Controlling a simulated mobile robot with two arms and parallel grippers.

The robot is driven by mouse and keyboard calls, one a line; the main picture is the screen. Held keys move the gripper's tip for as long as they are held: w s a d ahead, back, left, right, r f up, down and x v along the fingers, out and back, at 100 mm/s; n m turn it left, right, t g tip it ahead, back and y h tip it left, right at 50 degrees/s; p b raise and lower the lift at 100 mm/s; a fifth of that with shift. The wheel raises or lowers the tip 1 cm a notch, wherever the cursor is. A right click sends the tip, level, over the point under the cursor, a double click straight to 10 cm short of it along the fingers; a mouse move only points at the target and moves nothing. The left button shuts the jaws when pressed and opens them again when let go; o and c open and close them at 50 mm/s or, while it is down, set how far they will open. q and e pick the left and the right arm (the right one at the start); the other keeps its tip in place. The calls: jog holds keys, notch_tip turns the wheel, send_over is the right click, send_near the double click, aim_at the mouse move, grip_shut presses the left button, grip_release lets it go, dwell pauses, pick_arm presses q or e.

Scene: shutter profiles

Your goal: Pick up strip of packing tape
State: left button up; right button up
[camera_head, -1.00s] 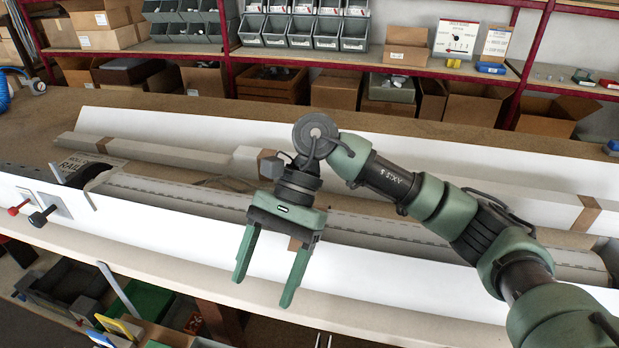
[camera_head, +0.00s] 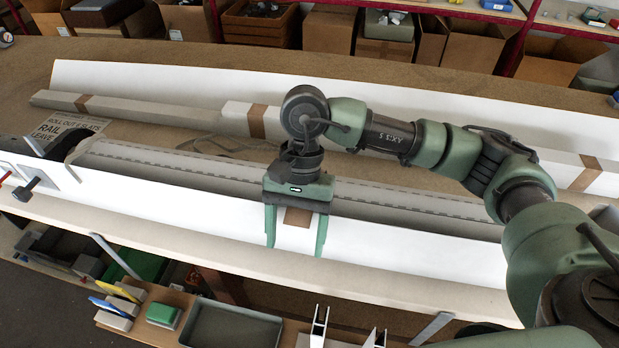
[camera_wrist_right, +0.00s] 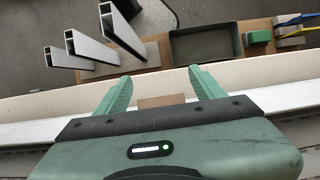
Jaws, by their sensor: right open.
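A short brown strip of packing tape (camera_head: 298,216) lies across the white front face of the long workpiece on the bench. It also shows in the right wrist view (camera_wrist_right: 161,101), partly hidden by my gripper body. My right gripper (camera_head: 295,246) is open and points down, with one finger to each side of the strip. In the right wrist view the open fingers (camera_wrist_right: 156,88) reach past the strip, which lies between them. Nothing is held. I cannot tell if the fingers touch the white face. My left gripper is out of view.
Long wrapped packages (camera_head: 180,113) with brown bands lie behind the workpiece. A paper sign (camera_head: 68,130) stands at the left. Below the bench's front edge are a grey tray (camera_head: 230,322), a green block (camera_head: 163,315) and upright metal profiles (camera_wrist_right: 90,45).

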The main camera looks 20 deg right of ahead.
jog(key=shift+f, duration=0.15)
jog(key=c, duration=1.4)
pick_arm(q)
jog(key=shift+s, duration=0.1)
